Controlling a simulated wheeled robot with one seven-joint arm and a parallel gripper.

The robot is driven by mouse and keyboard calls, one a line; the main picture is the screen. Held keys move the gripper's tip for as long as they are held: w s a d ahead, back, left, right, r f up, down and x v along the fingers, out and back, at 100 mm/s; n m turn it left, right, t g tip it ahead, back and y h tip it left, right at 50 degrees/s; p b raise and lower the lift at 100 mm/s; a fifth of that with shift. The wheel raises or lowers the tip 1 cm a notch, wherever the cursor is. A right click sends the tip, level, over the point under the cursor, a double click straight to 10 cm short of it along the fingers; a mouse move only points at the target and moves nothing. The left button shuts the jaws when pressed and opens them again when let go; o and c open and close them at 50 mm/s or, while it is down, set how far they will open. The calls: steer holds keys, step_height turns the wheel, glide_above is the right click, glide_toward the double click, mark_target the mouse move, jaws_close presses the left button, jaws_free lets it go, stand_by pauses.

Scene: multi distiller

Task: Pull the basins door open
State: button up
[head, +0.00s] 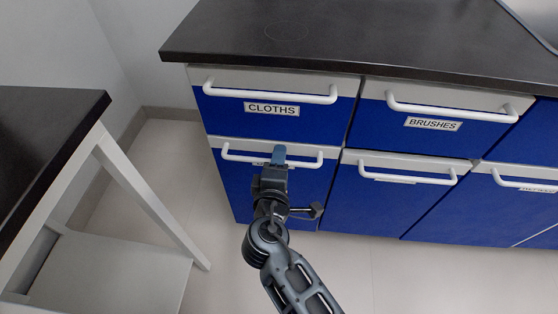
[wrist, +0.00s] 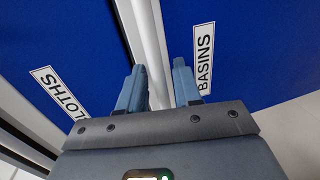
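The basins door (head: 235,190) is the lower left blue front of the cabinet and looks closed. Its white bar handle (head: 303,163) runs across its top, and my gripper (head: 279,153) hides the middle of it and most of the label. In the wrist view the BASINS label (wrist: 204,58) lies right of my gripper (wrist: 160,88). The two blue-grey fingers are apart, and the white handle bar (wrist: 152,55) passes between them, closer to the left finger. Whether either finger touches the bar, I cannot tell.
The CLOTHS drawer (head: 272,87) is directly above, under the dark worktop (head: 350,40). The BRUSHES drawer (head: 433,120) and another blue front (head: 385,205) are to the right. A dark-topped table (head: 45,130) with white legs stands left. The floor (head: 200,270) before the cabinet is clear.

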steer(key=shift+c, duration=0.3)
jaws_close()
steer(key=shift+s+a+f, duration=0.1)
steer(key=shift+s, duration=0.1)
